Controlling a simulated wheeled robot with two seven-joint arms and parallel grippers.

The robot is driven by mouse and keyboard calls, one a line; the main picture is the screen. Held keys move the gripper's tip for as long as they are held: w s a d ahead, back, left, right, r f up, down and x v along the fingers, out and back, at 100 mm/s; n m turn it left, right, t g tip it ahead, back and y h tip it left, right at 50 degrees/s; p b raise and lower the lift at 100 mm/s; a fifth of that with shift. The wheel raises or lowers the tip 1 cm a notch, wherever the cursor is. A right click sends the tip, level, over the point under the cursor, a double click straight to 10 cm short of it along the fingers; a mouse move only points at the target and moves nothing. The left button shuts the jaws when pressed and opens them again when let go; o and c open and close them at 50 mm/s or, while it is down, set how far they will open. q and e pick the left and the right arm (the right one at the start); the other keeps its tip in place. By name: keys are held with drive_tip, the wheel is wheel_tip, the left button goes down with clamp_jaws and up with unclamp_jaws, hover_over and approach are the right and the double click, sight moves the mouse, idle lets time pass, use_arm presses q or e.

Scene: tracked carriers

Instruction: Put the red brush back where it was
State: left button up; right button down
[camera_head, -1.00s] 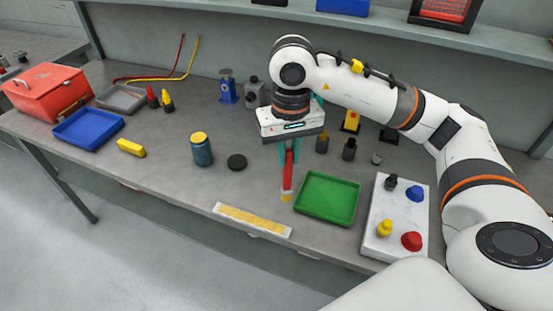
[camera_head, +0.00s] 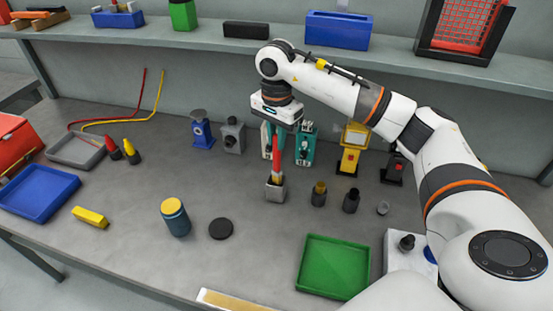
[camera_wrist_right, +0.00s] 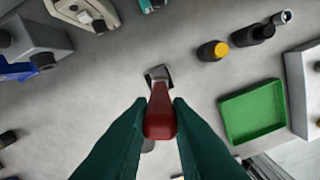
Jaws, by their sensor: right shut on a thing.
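The red brush (camera_head: 278,165) hangs upright, bristle end down, from my right gripper (camera_head: 275,148), whose teal fingers are shut on its handle. Its lower end is at a small grey open-topped holder (camera_head: 275,193) on the bench. I cannot tell whether the tip is inside the holder or just above it. In the right wrist view the red handle (camera_wrist_right: 159,118) sits between the fingers (camera_wrist_right: 160,105), and the holder (camera_wrist_right: 157,73) shows just past it, partly hidden. My left gripper is in neither view.
Dark bottles (camera_head: 318,194) stand right of the holder, and teal (camera_head: 305,145) and yellow (camera_head: 352,150) devices behind it. A green tray (camera_head: 333,266) lies in front to the right. A black disc (camera_head: 221,228) and a blue jar (camera_head: 176,218) are to the left. A shelf (camera_head: 215,43) runs above.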

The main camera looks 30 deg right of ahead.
sight(277, 154)
drive_tip(key=shift+f, duration=0.8)
wheel_tip(277, 154, down, 4)
drive_tip(key=shift+r+p, duration=0.1)
drive_tip(key=shift+p, duration=0.5)
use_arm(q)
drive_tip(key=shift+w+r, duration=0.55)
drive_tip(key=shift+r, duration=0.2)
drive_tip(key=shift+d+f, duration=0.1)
use_arm(e)
drive_tip(key=shift+f+b, duration=0.25)
drive_tip(key=shift+b, duration=0.05)
drive_tip(key=c, duration=1.3)
unclamp_jaws()
drive_tip(key=shift+r, duration=0.1)
drive_tip(key=shift+c, duration=0.2)
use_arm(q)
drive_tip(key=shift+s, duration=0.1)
use_arm(e)
drive_tip(key=shift+r, duration=0.1)
